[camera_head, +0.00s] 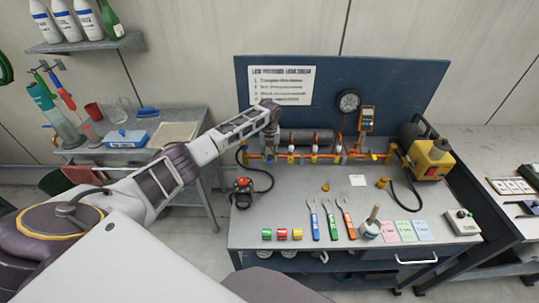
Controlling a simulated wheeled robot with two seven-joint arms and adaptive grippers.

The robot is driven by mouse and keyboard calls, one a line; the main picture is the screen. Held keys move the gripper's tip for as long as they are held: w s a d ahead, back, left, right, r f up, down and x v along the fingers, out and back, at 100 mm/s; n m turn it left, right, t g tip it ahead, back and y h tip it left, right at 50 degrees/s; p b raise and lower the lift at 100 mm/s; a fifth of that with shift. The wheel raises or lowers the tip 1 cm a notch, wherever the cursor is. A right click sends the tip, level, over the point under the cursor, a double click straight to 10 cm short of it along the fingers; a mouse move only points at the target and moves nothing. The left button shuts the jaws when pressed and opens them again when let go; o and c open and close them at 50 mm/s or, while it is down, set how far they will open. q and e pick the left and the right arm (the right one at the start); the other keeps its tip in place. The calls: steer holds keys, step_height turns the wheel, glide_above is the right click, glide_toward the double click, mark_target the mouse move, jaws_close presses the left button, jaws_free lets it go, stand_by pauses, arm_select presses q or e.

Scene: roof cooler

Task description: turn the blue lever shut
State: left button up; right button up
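A yellow and orange pipe run with several small valves (316,155) stands at the back of the grey workbench, in front of a blue back panel (410,85). A dark cylinder lies behind the pipe. I cannot clearly pick out the blue lever; the valve handles are too small, and my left gripper covers part of the pipe's left end. My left gripper (271,127) points down over that left end. Its fingers are too small to show whether they are open or shut, or whether they touch anything. My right gripper is not in view.
A gauge (348,102) and an orange meter (366,117) are at the panel. A yellow pump (433,157) stands at right. Wrenches (330,220), coloured cans (282,234) and a brush pot (371,228) line the front. The bench middle is mostly clear.

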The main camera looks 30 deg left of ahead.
mark_target(269, 157)
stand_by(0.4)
arm_select(q)
step_height(269, 157, up, 12)
stand_by(0.7)
steer(key=shift+f, duration=0.1)
stand_by(0.5)
